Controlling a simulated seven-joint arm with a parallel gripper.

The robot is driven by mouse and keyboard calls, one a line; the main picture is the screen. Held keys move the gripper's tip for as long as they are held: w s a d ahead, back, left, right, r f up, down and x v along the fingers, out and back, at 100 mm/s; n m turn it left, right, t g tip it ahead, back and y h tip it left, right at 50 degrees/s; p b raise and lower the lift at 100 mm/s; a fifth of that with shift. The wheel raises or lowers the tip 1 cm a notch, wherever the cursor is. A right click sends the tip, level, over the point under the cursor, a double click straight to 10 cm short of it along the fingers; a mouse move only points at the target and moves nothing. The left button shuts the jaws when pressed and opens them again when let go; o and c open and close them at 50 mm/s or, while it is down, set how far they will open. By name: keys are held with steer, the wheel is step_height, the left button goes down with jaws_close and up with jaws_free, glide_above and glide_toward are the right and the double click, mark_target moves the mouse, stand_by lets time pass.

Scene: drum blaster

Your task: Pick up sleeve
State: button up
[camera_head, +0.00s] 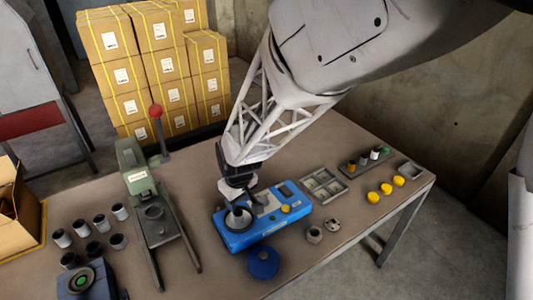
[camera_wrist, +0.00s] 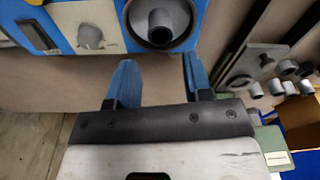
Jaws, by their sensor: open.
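Several short grey and dark cylinders, sleeve-like (camera_head: 120,212), stand at the left of the table in the head view. A grey tube (camera_wrist: 160,22) stands in a round dark recess of the blue machine (camera_wrist: 112,8) in the wrist view. I cannot tell for certain which of these is the sleeve. My gripper (camera_head: 238,207) is over the left part of the blue machine (camera_head: 297,210) and hides some of it. In the wrist view my gripper (camera_wrist: 158,62) has its two blue fingers apart with nothing between them. The grey tube is beyond the fingertips.
A green press (camera_head: 138,178) with a red-knobbed lever stands left of the blue machine. A blue disc (camera_head: 263,263) lies in front. Metal trays (camera_head: 325,186), yellow caps (camera_head: 386,189) and a hex nut (camera_head: 314,234) are to the right. A cardboard box (camera_head: 25,215) is far left.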

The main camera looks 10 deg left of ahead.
mark_target(238, 213)
steer(key=shift+w+f, duration=0.1)
steer(key=shift+f, duration=0.9)
steer(key=shift+f, duration=0.1)
steer(key=shift+a+f, duration=0.15)
steer(key=shift+f, duration=1.1)
steer(key=shift+a+f, duration=0.15)
steer(key=shift+f, duration=1.1)
steer(key=c, duration=0.7)
steer(key=shift+r, duration=0.15)
